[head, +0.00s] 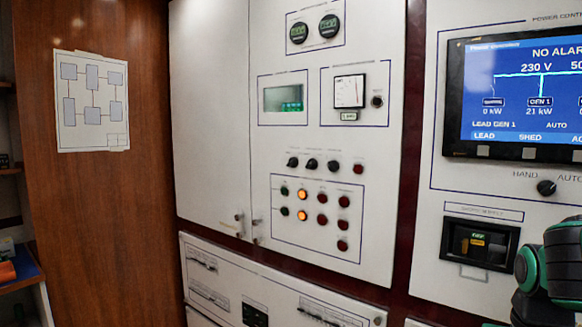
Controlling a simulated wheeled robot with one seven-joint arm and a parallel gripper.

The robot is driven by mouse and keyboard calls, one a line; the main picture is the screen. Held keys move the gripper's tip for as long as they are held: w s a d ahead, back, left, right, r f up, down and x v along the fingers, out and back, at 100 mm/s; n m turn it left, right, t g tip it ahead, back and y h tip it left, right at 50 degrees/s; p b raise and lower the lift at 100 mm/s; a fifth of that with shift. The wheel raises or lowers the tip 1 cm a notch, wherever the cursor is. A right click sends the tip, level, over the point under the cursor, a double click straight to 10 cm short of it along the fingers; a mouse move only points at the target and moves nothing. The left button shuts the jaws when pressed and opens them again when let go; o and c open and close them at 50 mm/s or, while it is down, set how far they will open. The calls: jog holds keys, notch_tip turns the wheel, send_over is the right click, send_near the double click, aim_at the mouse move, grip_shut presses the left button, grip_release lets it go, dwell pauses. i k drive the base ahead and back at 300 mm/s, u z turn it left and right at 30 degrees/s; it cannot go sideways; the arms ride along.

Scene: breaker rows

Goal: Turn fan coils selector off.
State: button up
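A row of three small black rotary selectors sits on the white middle panel in the head view: a left one (293,162), a middle one (312,164) and a right one (334,167). Their labels are too small to read, so I cannot tell which, if any, is the fan coils selector. Another black selector (546,187) on the right panel is marked HAND and AUTO. My gripper is not in view; only dark and green parts of my arm show at the lower right edge, in front of the right panel.
Below the selectors are red buttons and lit orange lamps (302,194). Meters and a small display (284,98) are above. A large blue screen (522,92) and a black breaker window (480,243) are on the right panel. A wooden wall (105,220) stands left.

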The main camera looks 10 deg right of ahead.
aim_at(293, 162)
jog(key=z, duration=1.4)
jog(key=k, duration=1.5)
jog(key=u, duration=1.15)
jog(key=i, duration=1.7)
jog(key=z, duration=0.05)
